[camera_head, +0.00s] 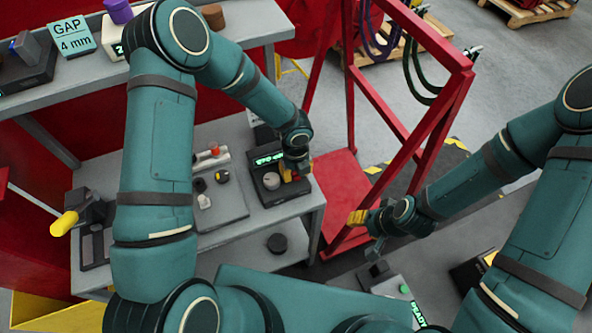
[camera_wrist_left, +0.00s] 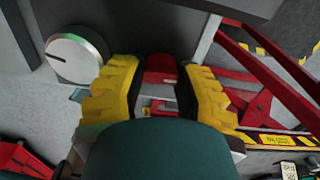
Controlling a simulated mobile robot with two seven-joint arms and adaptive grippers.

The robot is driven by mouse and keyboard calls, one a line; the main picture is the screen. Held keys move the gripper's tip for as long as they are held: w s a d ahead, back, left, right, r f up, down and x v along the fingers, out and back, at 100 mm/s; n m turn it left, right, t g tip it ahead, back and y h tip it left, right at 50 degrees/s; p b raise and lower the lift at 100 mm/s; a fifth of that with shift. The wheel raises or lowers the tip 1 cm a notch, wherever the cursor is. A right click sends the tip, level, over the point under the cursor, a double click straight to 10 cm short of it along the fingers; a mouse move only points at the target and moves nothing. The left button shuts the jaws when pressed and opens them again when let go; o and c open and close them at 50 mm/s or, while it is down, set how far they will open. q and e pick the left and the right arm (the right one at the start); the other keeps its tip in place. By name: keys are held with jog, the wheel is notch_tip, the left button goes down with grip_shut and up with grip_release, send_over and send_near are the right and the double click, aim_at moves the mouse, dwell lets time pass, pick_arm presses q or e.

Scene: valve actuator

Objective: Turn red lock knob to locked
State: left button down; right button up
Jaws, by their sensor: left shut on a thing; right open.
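The red lock knob (camera_wrist_left: 160,68) shows in the left wrist view between the two yellow-padded fingers of my left gripper (camera_wrist_left: 163,92). The gripper is shut on it, and the fingers and palm hide its lower part and any lock marking. In the head view my left gripper (camera_head: 294,174) is at the right edge of a dark box (camera_head: 285,194) with a green display and the grey dial (camera_head: 271,181). My right gripper (camera_head: 364,232) is open and empty, away from the box.
A grey panel (camera_head: 228,208) with small knobs lies left of the box on the grey bench (camera_head: 240,238). A red frame (camera_head: 400,145) stands between the bench and my right arm.

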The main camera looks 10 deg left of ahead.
dwell(0.3)
pick_arm(q)
jog(key=c, duration=0.6)
grip_release()
jog(key=shift+r, duration=0.5)
jog(key=shift+d+r, duration=0.1)
jog(key=shift+r, duration=3.4)
